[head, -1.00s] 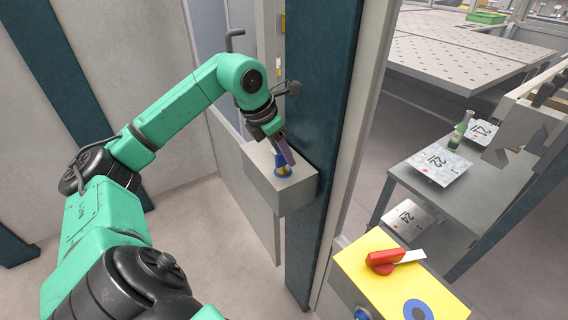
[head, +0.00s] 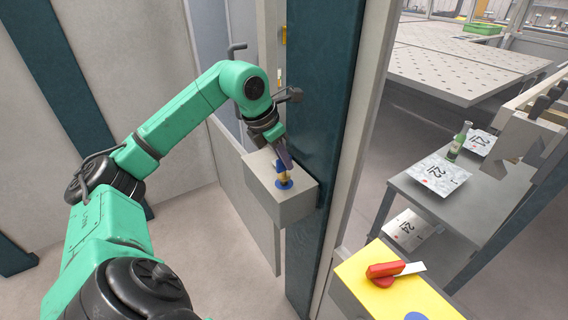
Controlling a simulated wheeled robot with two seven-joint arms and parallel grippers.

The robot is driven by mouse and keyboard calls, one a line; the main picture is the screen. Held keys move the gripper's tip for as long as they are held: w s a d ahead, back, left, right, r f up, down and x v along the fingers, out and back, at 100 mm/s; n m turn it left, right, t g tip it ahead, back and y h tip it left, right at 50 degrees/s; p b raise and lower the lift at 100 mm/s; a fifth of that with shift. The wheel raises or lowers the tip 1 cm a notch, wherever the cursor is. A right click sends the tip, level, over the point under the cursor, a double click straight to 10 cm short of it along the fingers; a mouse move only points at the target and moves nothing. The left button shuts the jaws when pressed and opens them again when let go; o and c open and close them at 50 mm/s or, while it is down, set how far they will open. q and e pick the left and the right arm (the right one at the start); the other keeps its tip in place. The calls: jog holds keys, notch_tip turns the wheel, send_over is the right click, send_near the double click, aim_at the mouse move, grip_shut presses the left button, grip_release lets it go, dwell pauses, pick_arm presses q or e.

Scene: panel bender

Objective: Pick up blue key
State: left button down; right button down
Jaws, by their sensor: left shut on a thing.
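The blue key (head: 284,183) stands at the top of a grey box (head: 290,206) fixed to the dark post, with a yellowish part just above its blue base. My left gripper (head: 284,165) comes down over the box from above and is shut on the key. Its fingers hide the upper part of the key. I cannot tell whether the key is still seated in the box. My right gripper is not in view.
A dark blue post (head: 325,150) stands right behind the box. A yellow panel (head: 350,275) with a red switch (head: 388,270) is at the lower right. A grey table (head: 470,205) carries numbered plates and a green bottle (head: 459,140).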

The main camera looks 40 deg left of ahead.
pick_arm(q)
notch_tip(320, 180, up, 18)
jog(key=p, duration=0.5)
jog(key=shift+p, duration=0.4)
